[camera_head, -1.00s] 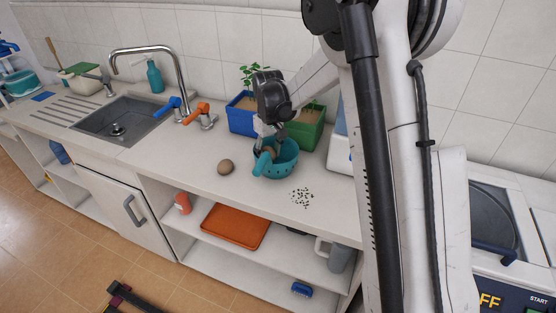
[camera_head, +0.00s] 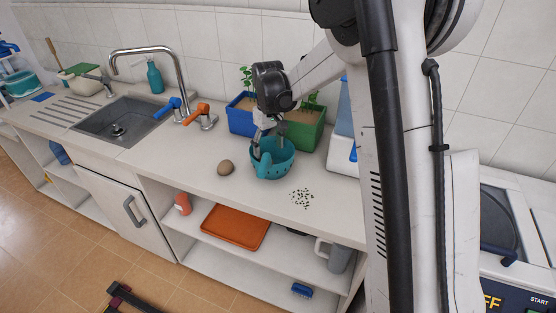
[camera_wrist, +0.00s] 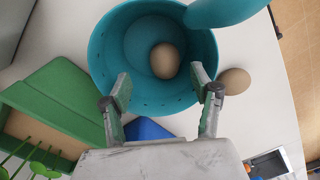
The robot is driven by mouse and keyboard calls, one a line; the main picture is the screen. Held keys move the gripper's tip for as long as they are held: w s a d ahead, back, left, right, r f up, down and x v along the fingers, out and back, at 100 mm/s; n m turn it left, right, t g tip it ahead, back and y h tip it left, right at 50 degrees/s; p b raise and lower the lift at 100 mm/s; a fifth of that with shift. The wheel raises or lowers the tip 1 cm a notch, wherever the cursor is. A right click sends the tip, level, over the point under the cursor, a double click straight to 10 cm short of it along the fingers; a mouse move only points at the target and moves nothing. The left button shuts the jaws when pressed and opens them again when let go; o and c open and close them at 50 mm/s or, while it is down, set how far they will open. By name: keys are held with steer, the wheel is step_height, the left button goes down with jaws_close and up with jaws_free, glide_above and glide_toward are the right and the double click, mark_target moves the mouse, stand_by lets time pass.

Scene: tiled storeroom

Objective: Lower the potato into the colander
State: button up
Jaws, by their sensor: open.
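A teal colander (camera_head: 272,165) stands on the counter; it also fills the upper middle of the wrist view (camera_wrist: 105,60). A brown potato (camera_wrist: 165,61) lies on the colander's floor in the wrist view; the head view does not show it clearly. My gripper (camera_head: 267,148) is over the colander. In the wrist view its two fingers (camera_wrist: 165,92) are spread apart at the colander's rim, with nothing between them. A second brown potato (camera_head: 225,167) lies on the counter to the left of the colander, and it shows outside the rim in the wrist view (camera_wrist: 235,81).
A blue planter (camera_head: 242,117) and a green planter (camera_head: 306,132) stand behind the colander. Small dark seeds (camera_head: 302,198) lie scattered on the counter at front right. The sink (camera_head: 118,124) with its tap is to the left. The counter between sink and loose potato is clear.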

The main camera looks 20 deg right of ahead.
step_height(320, 180, up, 9)
steer(key=s+r+m+t, duration=0.1)
steer(key=s+r+t, duration=0.1)
steer(key=s+r, duration=0.6)
steer(key=s+f+m+t, duration=0.2)
steer(key=s+t, duration=0.3)
steer(key=s, duration=2)
steer(key=shift+f+m+b, duration=0.3)
steer(key=shift+f, duration=0.3)
